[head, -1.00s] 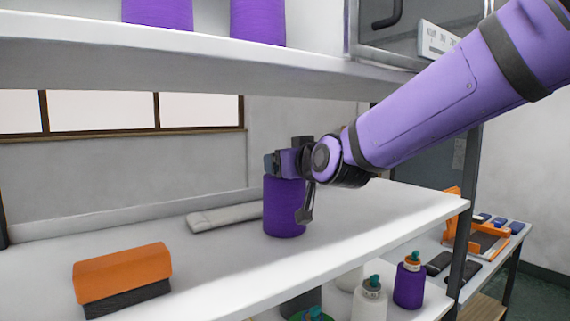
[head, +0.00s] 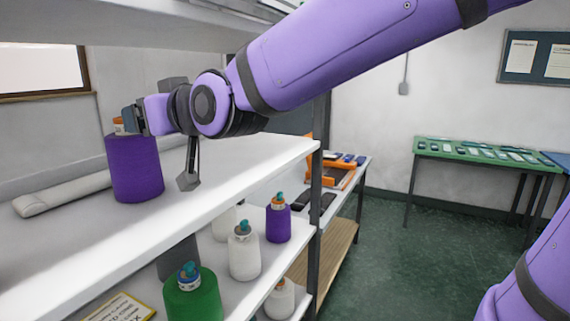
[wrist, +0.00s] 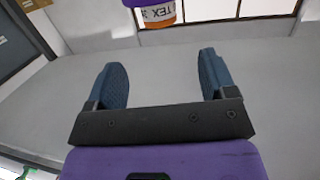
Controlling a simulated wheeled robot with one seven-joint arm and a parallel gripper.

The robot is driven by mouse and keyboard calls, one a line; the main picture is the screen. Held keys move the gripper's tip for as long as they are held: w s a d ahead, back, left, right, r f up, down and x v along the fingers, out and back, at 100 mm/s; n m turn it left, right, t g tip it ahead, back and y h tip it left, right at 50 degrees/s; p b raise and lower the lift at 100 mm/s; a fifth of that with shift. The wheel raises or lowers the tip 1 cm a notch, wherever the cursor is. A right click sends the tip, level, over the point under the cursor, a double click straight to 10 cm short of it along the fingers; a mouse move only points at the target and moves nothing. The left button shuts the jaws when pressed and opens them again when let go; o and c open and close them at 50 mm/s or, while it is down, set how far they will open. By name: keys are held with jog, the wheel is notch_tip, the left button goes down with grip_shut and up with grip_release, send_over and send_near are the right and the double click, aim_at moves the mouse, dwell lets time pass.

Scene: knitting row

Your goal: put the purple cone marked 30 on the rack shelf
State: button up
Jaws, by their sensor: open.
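A purple cone (head: 136,168) stands upright on the white rack shelf (head: 225,170) in the head view. Its orange and white neck shows just beyond my gripper (head: 132,118). In the wrist view my gripper (wrist: 163,78) is open, with nothing between its two dark blue fingers. The purple cone's orange-banded end (wrist: 158,13) shows at the top edge, beyond the fingertips and apart from them. "TEX" can be read on its band; the number cannot be made out. Most of this cone lies outside the wrist view.
On the lower shelf stand another purple cone (head: 278,222), a white cone (head: 244,255) and a green cone (head: 193,297). A pale long bar (head: 65,192) lies behind the near cone. A post (head: 316,180) stands at the shelf's right end. Open green floor (head: 390,260) is at right.

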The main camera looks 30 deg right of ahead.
jog(key=s+d+f+m+g+h, duration=0.2)
jog(key=s+d+f, duration=0.4)
jog(key=s+d, duration=0.4)
jog(key=s+d+f+m+g+h, duration=0.3)
jog(key=s+d+f+g+h, duration=0.2)
jog(key=s+d, duration=0.6)
jog(key=d+g, duration=0.2)
jog(key=d, duration=0.1)
jog(key=shift+d+f, duration=0.35)
jog(key=shift+f, duration=0.05)
jog(key=shift+c, duration=0.2)
